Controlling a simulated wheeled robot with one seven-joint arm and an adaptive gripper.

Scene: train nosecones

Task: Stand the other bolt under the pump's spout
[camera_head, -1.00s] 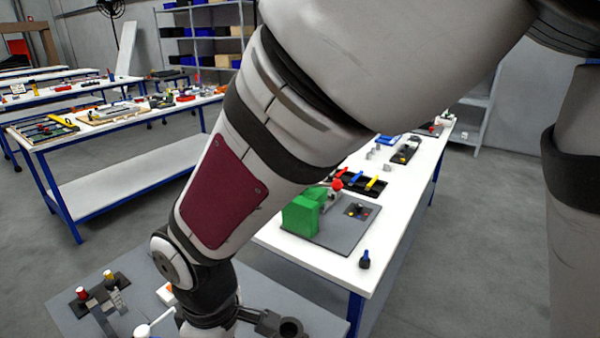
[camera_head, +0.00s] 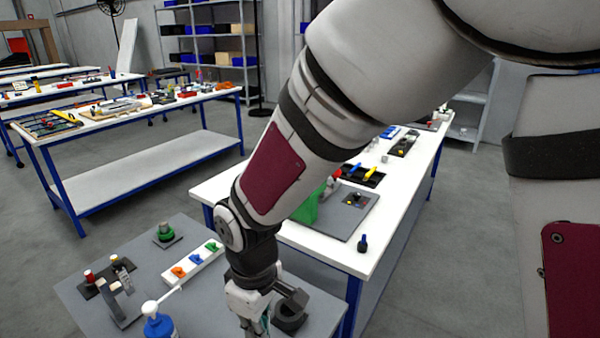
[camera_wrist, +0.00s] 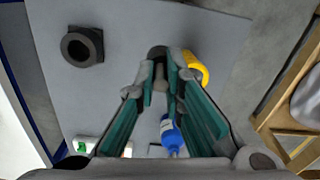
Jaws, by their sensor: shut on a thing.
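The pump bottle (camera_head: 158,325) is blue with a white pump head and spout (camera_head: 166,298), at the lower edge of the head view. The wrist view shows its blue body (camera_wrist: 171,136) beyond my fingers. My gripper (camera_wrist: 163,62) has teal-lined fingers closed on a slim grey bolt (camera_wrist: 160,78) with a dark round end. In the head view, my gripper (camera_head: 252,320) is right of the pump bottle, and the bolt cannot be made out there. Whether the bolt touches the table is unclear. I cannot tell which object is the first bolt.
A dark block with a round hole (camera_head: 289,317) stands right of my gripper. A yellow ring-like object (camera_wrist: 196,68) is beside my fingers. A green-based part (camera_head: 166,236), a strip with coloured knobs (camera_head: 193,262) and a fixture with red and pale caps (camera_head: 110,290) occupy the left.

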